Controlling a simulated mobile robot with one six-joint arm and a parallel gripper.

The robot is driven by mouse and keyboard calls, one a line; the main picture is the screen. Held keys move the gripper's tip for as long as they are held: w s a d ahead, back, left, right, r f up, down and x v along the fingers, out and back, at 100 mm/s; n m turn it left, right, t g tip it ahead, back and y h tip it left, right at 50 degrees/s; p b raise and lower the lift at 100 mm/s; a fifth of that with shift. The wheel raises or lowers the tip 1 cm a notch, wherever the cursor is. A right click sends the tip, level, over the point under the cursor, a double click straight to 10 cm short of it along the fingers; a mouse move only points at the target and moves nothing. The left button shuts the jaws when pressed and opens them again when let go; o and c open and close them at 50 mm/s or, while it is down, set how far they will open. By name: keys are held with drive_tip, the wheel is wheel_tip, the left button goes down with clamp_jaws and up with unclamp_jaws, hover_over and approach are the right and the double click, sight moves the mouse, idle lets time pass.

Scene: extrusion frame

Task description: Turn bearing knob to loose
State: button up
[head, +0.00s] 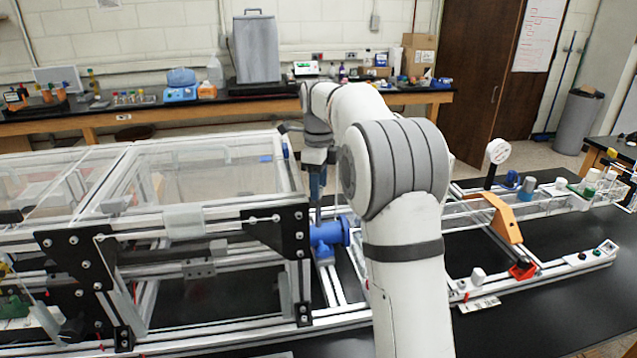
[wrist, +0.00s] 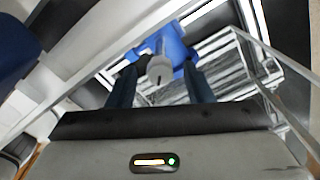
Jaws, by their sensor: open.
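The bearing block is blue (head: 326,236) and sits on the aluminium frame, just right of the black corner plate. In the wrist view a pale grey knob (wrist: 159,69) with a short dark mark stands in front of the blue bearing body (wrist: 172,44). My gripper (head: 317,210) points down just above the bearing in the head view. In the wrist view its two dark blue fingers (wrist: 160,74) are apart, one on each side of the knob, with gaps showing. Whether the fingertips reach down past the knob is hard to tell. In the head view the knob is not discernible.
Clear panels and aluminium rails (head: 190,215) fill the left, close beside my gripper. To the right are an orange bracket (head: 505,218), a white dial (head: 498,151) and a small white knob (head: 477,276). The black tabletop (head: 540,310) is clear at front right.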

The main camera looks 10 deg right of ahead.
drive_tip(key=c, duration=1)
drive_tip(key=n+p, duration=0.1)
drive_tip(key=n, duration=0.2)
drive_tip(key=shift+r+p, duration=0.15)
drive_tip(key=shift+p, duration=0.2)
drive_tip(key=n+p, duration=0.1)
drive_tip(key=n, duration=0.2)
drive_tip(key=shift+n, duration=0.3)
drive_tip(key=n+p, duration=0.2)
drive_tip(key=n, duration=0.4)
